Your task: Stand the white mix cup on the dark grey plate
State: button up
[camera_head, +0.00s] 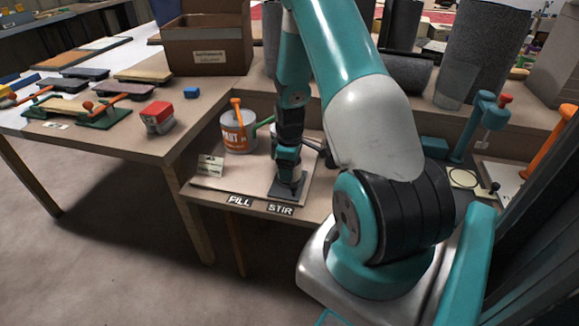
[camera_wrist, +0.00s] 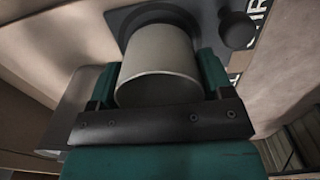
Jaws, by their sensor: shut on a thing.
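My gripper (camera_head: 287,176) is low over the small dark grey plate (camera_head: 275,192) by the STIR label on the work board. In the wrist view the white mix cup (camera_wrist: 160,60) is between the two teal fingers of my gripper (camera_wrist: 158,85). Its rim faces the camera, and its far end lies over the dark grey plate (camera_wrist: 125,18). I cannot tell whether its bottom touches the plate. In the head view my gripper and wrist hide the cup.
A paint can (camera_head: 237,133) with an orange handle stands behind the FILL label (camera_head: 240,200). A small card sign (camera_head: 210,166) is to its left. A black knob (camera_wrist: 237,30) is beside the plate in the wrist view.

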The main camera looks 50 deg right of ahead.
jog(key=shift+f, duration=0.1)
jog(key=o, duration=0.7)
jog(key=shift+c, duration=0.2)
notch_tip(320, 180, up, 12)
jog(key=p, duration=0.1)
jog(key=w+a+r+t+y, duration=0.1)
jog(key=a+r, duration=0.3)
jog(key=a, duration=0.3)
jog(key=w+a+r, duration=0.2)
jog(key=a+r, duration=0.2)
jog(key=a, duration=0.4)
jog(key=s+a+r+y, duration=0.1)
jog(key=s+a+r, duration=0.2)
jog(key=s+a, duration=0.3)
jog(key=s+a+r+n+y, duration=0.1)
jog(key=s+a+r, duration=0.3)
jog(key=a, duration=0.5)
jog(key=s+a+r+n+g+y, duration=0.1)
jog(key=s+a+r, duration=0.2)
jog(key=s+a, duration=0.5)
jog(key=shift+s+a+r, duration=0.15)
jog(key=shift+a, duration=0.1)
